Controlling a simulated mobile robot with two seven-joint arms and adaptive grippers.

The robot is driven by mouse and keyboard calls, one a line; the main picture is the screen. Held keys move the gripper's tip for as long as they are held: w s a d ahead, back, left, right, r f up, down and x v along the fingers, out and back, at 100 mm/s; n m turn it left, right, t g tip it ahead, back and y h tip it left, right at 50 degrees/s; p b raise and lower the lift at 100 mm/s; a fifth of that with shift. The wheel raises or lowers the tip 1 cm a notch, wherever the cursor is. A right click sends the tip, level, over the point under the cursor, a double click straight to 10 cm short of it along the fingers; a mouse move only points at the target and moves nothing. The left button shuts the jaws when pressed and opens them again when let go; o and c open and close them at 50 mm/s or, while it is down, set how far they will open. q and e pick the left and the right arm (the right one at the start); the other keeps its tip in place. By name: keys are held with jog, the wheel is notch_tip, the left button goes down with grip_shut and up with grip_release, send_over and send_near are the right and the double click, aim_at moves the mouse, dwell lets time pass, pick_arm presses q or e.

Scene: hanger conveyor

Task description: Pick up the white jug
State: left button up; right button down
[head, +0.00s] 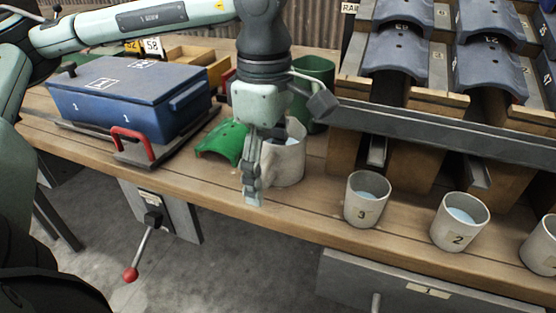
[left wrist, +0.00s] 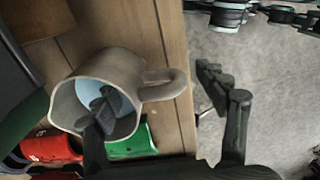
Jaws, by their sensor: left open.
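The white jug (head: 291,161) stands upright on the wooden bench, partly hidden behind my left gripper. The left wrist view looks down into the jug (left wrist: 66,104), which shows pale blue inside, with its handle (left wrist: 166,84) pointing right. My left gripper (head: 264,166) is open and points down at the jug. In the left wrist view my left gripper (left wrist: 166,96) has one finger over or in the jug's mouth and the other outside, beyond the handle. The handle lies between them in that view; contact cannot be told. My right gripper is not in view.
A green curved piece (head: 223,141) lies left of the jug; a green container (head: 316,88) stands behind it. Numbered cups (head: 367,199) stand to the right, before a rack of grey-blue curved pieces (head: 394,52). A blue lidded box (head: 130,100) is at left.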

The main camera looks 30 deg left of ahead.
aim_at(268, 158)
pick_arm(q)
grip_shut()
dwell(0.5)
